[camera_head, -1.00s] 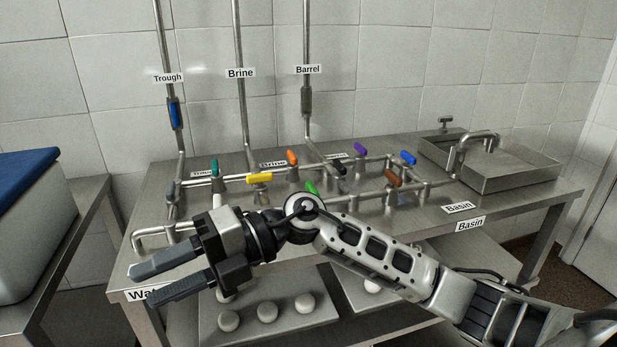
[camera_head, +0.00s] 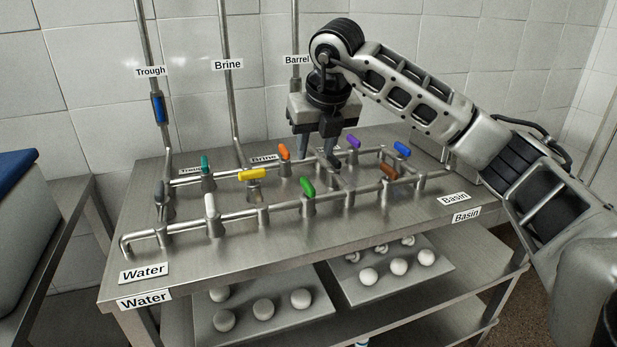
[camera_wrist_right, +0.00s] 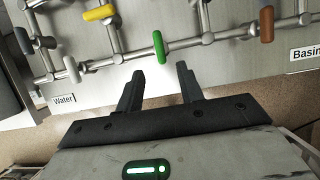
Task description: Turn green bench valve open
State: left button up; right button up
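The green valve handle (camera_head: 307,188) sits on the front pipe of the steel bench, near its middle. It lies across the pipe line. In the wrist view the green handle (camera_wrist_right: 159,46) is ahead of the fingertips, roughly centred between them. My right gripper (camera_head: 331,160) points down above the bench, behind and a little right of the green handle in the head view. Its two fingers (camera_wrist_right: 160,71) are apart with nothing between them. My left gripper is not in view.
Nearby handles are yellow (camera_head: 255,174), orange (camera_head: 284,152), purple (camera_head: 353,142), brown (camera_head: 389,171), blue (camera_head: 402,149), teal (camera_head: 205,163) and white (camera_head: 210,206). Pipes join them. The bench front (camera_head: 280,240) is clear. White knobs show on trays below.

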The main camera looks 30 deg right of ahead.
aim_at(308, 182)
jog(key=x, duration=1)
jog(key=shift+w+p, duration=0.1)
jog(key=shift+p, duration=0.2)
grip_shut()
